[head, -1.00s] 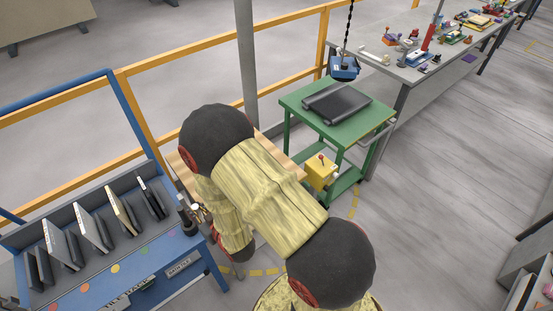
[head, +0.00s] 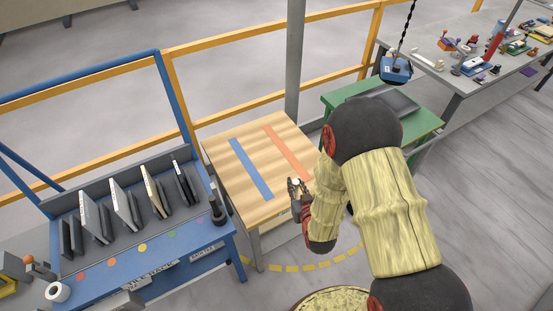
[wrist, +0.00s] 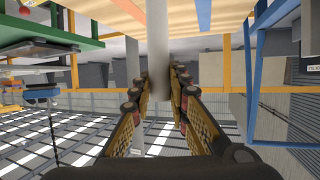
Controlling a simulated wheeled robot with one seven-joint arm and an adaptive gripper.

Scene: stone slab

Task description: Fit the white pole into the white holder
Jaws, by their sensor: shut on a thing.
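My gripper (head: 297,190) is in front of the wooden table's right front edge in the head view. In the wrist view my gripper (wrist: 160,85) has its two fingers on either side of a pale, blurred upright shape, the white pole (wrist: 158,45), and is shut on it. In the head view only a small white spot (head: 296,181) shows at the fingertips; the rest of the pole is hidden or too small to tell. I cannot make out the white holder for certain in either view.
The wooden table (head: 232,160) bears a blue strip (head: 250,168) and an orange strip (head: 287,152), otherwise clear. A blue bench (head: 150,265) with upright panels stands left. A green cart (head: 425,115) and a grey workbench (head: 460,75) with several small items stand right. A grey post rises behind.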

